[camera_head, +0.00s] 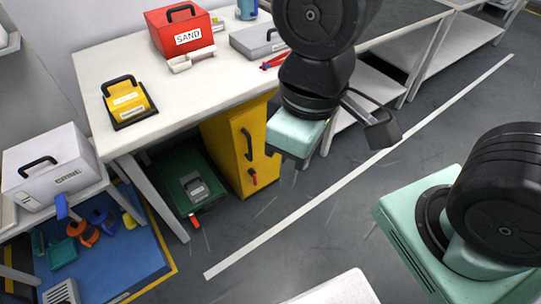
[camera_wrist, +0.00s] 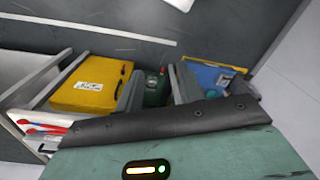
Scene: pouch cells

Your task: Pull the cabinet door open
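The yellow cabinet (camera_head: 229,150) stands under the white workbench in the head view. Its door looks closed and carries a dark upright handle (camera_head: 247,144); a small red-tipped part (camera_head: 253,178) sits lower on it. My gripper (camera_head: 287,154) hangs to the right of the cabinet, apart from the handle. The wrist view shows the yellow cabinet (camera_wrist: 88,84) at left, with a white label and the dark handle (camera_wrist: 124,74) near its right edge. The two grey fingers of my gripper (camera_wrist: 158,88) are spread there, with nothing held between them.
The workbench (camera_head: 90,61) carries a red SAND case (camera_head: 179,29), a yellow-black case (camera_head: 128,101) and a grey case (camera_head: 257,40). A green box (camera_head: 180,180) is left of the cabinet; a blue mat (camera_head: 140,258) lies farther left. Grey floor (camera_head: 290,212) is clear in front.

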